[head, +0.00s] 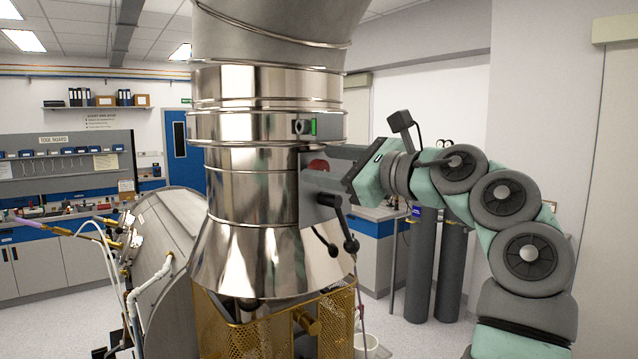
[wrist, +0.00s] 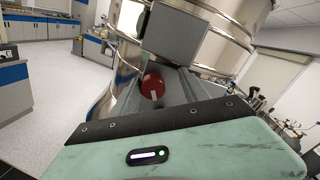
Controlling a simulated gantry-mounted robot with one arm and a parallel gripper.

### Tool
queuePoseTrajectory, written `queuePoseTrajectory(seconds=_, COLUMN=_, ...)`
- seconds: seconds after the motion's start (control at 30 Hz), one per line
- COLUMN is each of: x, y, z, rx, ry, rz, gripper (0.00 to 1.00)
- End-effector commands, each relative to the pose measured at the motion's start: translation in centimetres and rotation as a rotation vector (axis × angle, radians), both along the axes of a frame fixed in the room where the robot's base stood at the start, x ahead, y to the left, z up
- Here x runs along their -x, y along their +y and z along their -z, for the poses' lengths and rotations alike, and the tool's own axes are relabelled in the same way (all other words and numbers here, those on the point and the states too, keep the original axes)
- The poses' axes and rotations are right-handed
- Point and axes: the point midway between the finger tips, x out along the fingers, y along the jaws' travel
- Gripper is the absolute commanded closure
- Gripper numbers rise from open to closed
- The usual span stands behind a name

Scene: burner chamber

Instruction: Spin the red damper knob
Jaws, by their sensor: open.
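The red damper knob (head: 319,165) is on the side of the shiny metal duct (head: 250,180), and in the head view the gripper partly covers it. In the wrist view the round red knob (wrist: 153,84) shows a pale mark on its face, low in the middle. My gripper (head: 322,172) is open, reaching in from the right, with its grey fingers on either side of the knob. In the wrist view my gripper (wrist: 155,78) has the knob between its fingers. I cannot tell whether either finger touches it.
A small box with a green light (head: 313,127) sits on the duct above the knob. Dark levers with ball ends (head: 350,245) stick out below. A brass mesh guard (head: 270,325) surrounds the base. Dark cylinders (head: 420,265) stand behind my arm.

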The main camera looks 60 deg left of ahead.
Motion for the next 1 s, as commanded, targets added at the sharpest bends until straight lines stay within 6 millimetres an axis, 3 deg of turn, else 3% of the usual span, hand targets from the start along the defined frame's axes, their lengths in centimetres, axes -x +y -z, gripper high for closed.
queuePoseTrajectory(seconds=0.27, x=-0.58, y=0.37, z=1.29, rx=0.093, ry=0.219, rz=0.01, gripper=0.42)
queuePoseTrajectory(seconds=0.5, x=-0.6, y=0.36, z=0.59, rx=0.2, ry=0.504, rz=0.007, gripper=0.42)
queuePoseTrajectory(seconds=0.77, x=-0.55, y=0.33, z=0.58, rx=0.212, ry=0.54, rz=0.006, gripper=0.42)
queuePoseTrajectory(seconds=1.0, x=-0.56, y=0.33, z=0.58, rx=0.212, ry=0.538, rz=0.005, gripper=0.6)
